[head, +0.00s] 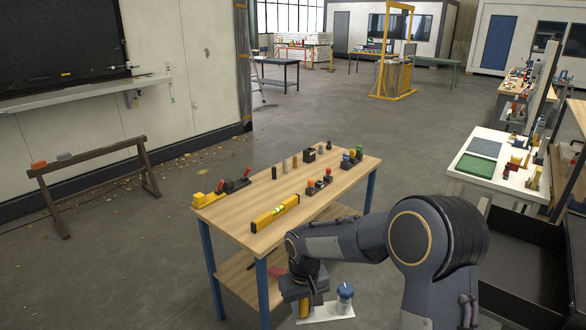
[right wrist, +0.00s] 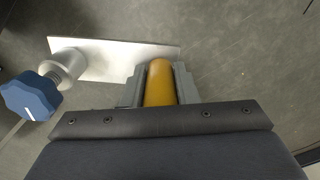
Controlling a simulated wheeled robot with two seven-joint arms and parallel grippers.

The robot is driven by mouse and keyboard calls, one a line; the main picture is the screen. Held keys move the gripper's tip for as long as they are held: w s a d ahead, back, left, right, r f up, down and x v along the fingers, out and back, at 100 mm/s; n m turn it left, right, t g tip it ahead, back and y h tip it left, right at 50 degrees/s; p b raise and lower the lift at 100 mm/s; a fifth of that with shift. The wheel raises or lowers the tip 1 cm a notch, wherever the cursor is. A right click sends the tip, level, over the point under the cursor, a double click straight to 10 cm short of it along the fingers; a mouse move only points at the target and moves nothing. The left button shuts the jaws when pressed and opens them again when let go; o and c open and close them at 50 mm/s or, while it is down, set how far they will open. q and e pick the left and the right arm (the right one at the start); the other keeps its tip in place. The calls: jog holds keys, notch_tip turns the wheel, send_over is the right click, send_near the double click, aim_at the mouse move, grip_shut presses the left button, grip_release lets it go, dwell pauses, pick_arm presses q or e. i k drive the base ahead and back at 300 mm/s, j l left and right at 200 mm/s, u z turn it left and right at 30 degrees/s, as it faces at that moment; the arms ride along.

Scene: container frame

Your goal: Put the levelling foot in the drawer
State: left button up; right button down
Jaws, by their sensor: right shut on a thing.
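The levelling foot appears to be a pale metal plate (right wrist: 110,55) with a blue knob (right wrist: 30,95) on a metal post at one end and a yellow cylinder (right wrist: 159,85) at the other. My right gripper (right wrist: 160,88) is shut on the yellow cylinder. In the head view the plate (head: 330,313) and its blue knob (head: 345,291) show at the bottom, beside my right gripper (head: 304,308), off the near side of the wooden table. A black open drawer (head: 525,262) is at the lower right. My left gripper is out of view.
The wooden table (head: 240,226) holds a yellow level (head: 274,213), dark blocks and several small cylinders; it has a lower shelf. A white bench (head: 495,185) with a green mat (head: 476,165) stands at the right.

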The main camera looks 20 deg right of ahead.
aim_at(504, 251)
jog(key=i+l+z, duration=0.3)
jog(key=z, duration=0.2)
jog(key=i+l+z, duration=0.1)
jog(key=i+z, duration=0.85)
jog(key=i+j+z, duration=0.15)
jog(key=i+z, duration=0.15)
jog(key=z, duration=0.15)
jog(key=i+j+z, duration=0.3)
jog(key=z, duration=0.2)
jog(key=i+j+z, duration=0.9)
jog(key=j+z, duration=0.15)
jog(key=i+j+z, duration=0.25)
jog(key=j, duration=0.2)
jog(key=j+z, duration=0.25)
jog(key=j, duration=0.15)
jog(key=i+j+z, duration=0.1)
jog(key=j+z, duration=0.15)
jog(key=j, duration=0.2)
jog(key=i+j+z, duration=0.15)
jog(key=i+j, duration=0.3)
